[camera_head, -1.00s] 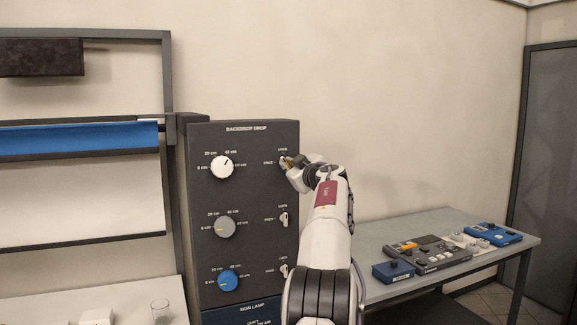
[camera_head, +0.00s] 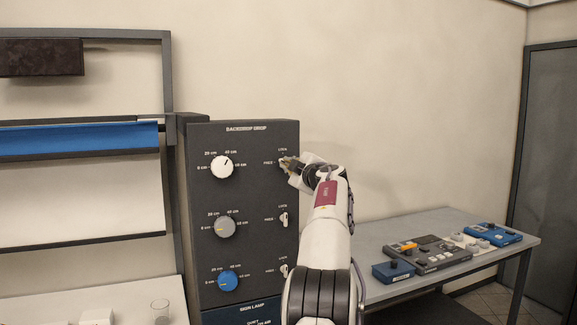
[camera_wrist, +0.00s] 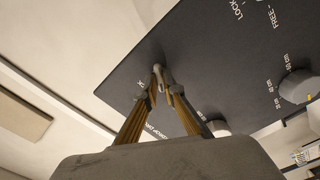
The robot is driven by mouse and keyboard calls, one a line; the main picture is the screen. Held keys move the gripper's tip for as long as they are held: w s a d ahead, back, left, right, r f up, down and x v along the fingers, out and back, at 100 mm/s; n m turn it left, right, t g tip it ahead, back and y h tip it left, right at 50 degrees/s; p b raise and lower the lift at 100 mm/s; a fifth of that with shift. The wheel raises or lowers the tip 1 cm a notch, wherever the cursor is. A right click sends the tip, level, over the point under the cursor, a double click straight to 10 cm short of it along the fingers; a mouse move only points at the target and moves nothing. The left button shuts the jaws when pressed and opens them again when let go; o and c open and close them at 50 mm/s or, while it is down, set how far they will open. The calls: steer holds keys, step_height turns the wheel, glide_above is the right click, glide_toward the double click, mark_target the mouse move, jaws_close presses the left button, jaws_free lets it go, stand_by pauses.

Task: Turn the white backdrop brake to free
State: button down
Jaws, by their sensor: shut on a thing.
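The dark control panel (camera_head: 255,190) headed BACKDROP DROP stands left of my arm. In its top row are the white knob (camera_head: 221,167) and, to its right, the white backdrop brake lever (camera_head: 283,160), with LOCK printed above and FREE to its left. My gripper (camera_head: 289,164) is at this lever and covers much of it, so its exact angle is hard to tell. In the wrist view, my gripper's yellowish fingers (camera_wrist: 161,90) are shut on the small pale lever (camera_wrist: 158,73) against the panel face.
Below are the grey knob (camera_head: 225,227) and blue knob (camera_head: 228,281), with their own levers (camera_head: 283,219) pointing up towards LOCK. A table (camera_head: 480,262) with control boxes stands at right. A blue roll (camera_head: 80,137) hangs at left.

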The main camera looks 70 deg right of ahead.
steer(key=n, duration=0.5)
steer(key=shift+n, duration=0.4)
stand_by(0.3)
steer(key=c, duration=2.2)
jaws_free()
steer(key=shift+o, duration=0.2)
steer(key=shift+s+a, duration=0.2)
steer(key=v, duration=1.1)
steer(key=shift+s+a, duration=0.15)
